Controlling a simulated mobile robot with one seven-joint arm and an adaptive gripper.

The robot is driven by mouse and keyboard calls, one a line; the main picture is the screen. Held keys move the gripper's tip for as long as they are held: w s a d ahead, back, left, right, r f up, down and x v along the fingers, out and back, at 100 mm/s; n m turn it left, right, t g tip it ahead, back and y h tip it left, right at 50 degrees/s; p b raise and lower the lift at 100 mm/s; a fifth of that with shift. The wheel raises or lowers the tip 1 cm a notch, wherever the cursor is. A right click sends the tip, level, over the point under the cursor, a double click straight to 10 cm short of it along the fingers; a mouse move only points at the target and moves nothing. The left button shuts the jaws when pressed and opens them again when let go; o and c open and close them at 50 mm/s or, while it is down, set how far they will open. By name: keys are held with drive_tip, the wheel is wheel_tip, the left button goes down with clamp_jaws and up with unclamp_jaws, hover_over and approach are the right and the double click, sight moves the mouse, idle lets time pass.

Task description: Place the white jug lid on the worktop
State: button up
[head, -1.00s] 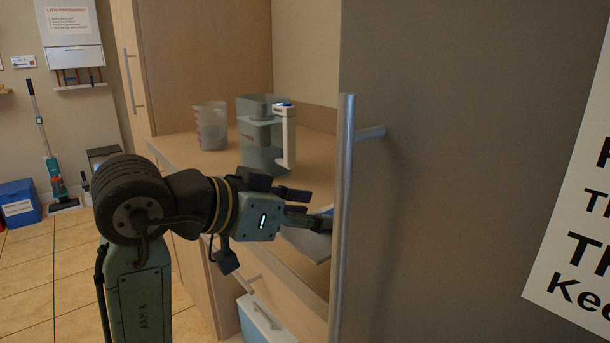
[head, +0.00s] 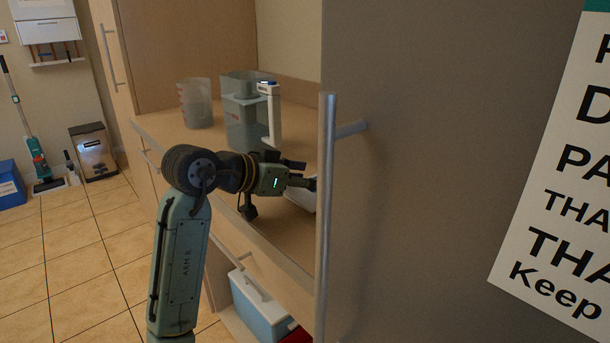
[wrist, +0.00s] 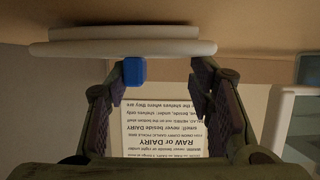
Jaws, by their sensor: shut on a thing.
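The white jug lid (wrist: 124,48), a flat pale slab with a blue tab (wrist: 134,72), lies across the top of the wrist view at the fingertips. My gripper (wrist: 162,80) is shut on it, its fingers well apart. In the head view my gripper (head: 308,182) is over the front part of the worktop (head: 283,228), low and close to its surface. A pale piece of the lid (head: 303,197) shows below the fingers; the tall panel and its handle hide the rest. I cannot tell whether the lid touches the worktop.
A clear jug (head: 243,128) with a white handle (head: 274,115) stands behind my gripper. A clear measuring beaker (head: 195,103) is left of it. A tall panel with a metal bar handle (head: 327,205) blocks the right side. A blue-white cool box (head: 262,308) sits below.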

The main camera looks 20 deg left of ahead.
drive_tip(key=shift+f, duration=0.2)
drive_tip(key=o, duration=1.3)
drive_tip(key=shift+r, duration=0.1)
